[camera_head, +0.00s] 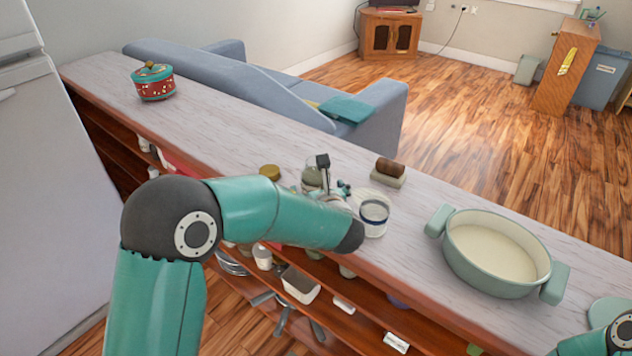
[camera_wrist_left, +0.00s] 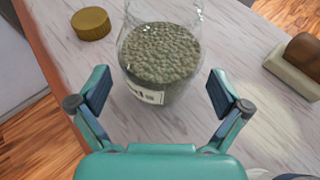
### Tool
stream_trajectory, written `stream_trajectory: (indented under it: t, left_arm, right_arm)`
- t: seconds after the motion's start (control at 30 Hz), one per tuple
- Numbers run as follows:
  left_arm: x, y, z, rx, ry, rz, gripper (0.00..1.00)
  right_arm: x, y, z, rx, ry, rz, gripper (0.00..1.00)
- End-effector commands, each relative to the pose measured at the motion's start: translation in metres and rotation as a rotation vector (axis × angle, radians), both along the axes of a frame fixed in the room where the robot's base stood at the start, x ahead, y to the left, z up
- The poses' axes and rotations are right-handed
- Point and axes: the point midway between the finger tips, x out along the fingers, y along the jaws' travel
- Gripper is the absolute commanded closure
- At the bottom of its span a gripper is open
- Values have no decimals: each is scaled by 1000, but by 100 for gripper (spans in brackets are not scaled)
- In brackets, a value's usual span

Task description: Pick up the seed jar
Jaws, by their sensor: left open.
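The seed jar (camera_wrist_left: 160,55) is a clear glass jar without a lid, filled with grey-green seeds and bearing a white label. It stands upright on the counter, ahead of my left gripper (camera_wrist_left: 158,86). The fingers are spread wide and empty, one on each side of the jar's near part; contact is not visible. In the head view the jar (camera_head: 311,178) is partly hidden behind my left gripper (camera_head: 333,175). My right gripper is not in view; only part of my right arm shows at the lower right.
A gold lid (camera_wrist_left: 91,23) lies left of the jar. A brown-topped block (camera_head: 389,173) and a blue-banded glass (camera_head: 374,217) stand to its right. A green pot (camera_head: 495,270) is farther right. A red-and-teal pot (camera_head: 153,84) stands far left. Shelves sit below the counter (camera_head: 225,130).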

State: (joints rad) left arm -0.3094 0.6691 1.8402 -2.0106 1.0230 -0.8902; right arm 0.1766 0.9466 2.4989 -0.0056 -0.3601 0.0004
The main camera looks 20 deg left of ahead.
Motion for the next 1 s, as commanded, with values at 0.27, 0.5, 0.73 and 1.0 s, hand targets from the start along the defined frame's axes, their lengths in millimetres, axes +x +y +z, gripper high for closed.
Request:
stream_trajectory:
  t: [0.27, 0.5, 0.73, 1.0]
  left_arm:
    - [15, 8, -7, -1, 0, 0, 0]
    - [15, 8, -7, -1, 0, 0, 17]
    - [15, 8, -7, -1, 0, 0, 55]
    - [15, 8, -6, 0, -4, 0, 82]
  right_arm:
    - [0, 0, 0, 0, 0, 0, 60]
    - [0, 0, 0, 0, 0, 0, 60]
    - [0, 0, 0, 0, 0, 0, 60]
    - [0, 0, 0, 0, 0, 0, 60]
